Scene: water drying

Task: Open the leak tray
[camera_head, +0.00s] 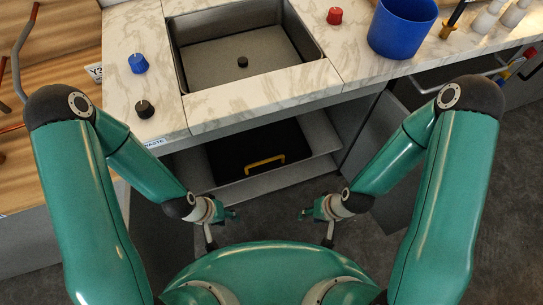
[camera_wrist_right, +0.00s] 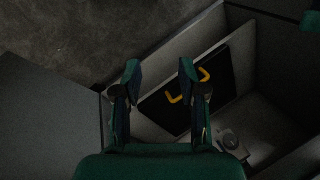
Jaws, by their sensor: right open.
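The leak tray (camera_head: 233,158) is a black flat tray with a yellow handle (camera_head: 265,163), lying in the open compartment under the sink. In the right wrist view the black tray (camera_wrist_right: 221,93) and its yellow handle (camera_wrist_right: 174,98) show beyond my fingers. My left gripper (camera_head: 223,227) is in front of the compartment, lower left of the handle and apart from it; its fingers are too small to judge. My right gripper (camera_head: 317,224) is lower right of the handle, apart from it. Its two fingers stand apart and empty in the right wrist view (camera_wrist_right: 159,85).
The sink (camera_head: 240,85) is set in the marble counter (camera_head: 130,85) above the compartment. A cabinet door (camera_head: 375,150) stands at the compartment's right. A blue container (camera_head: 402,28), a red knob (camera_head: 335,15), a blue knob (camera_head: 139,63) and a black knob (camera_head: 145,109) are on the counter.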

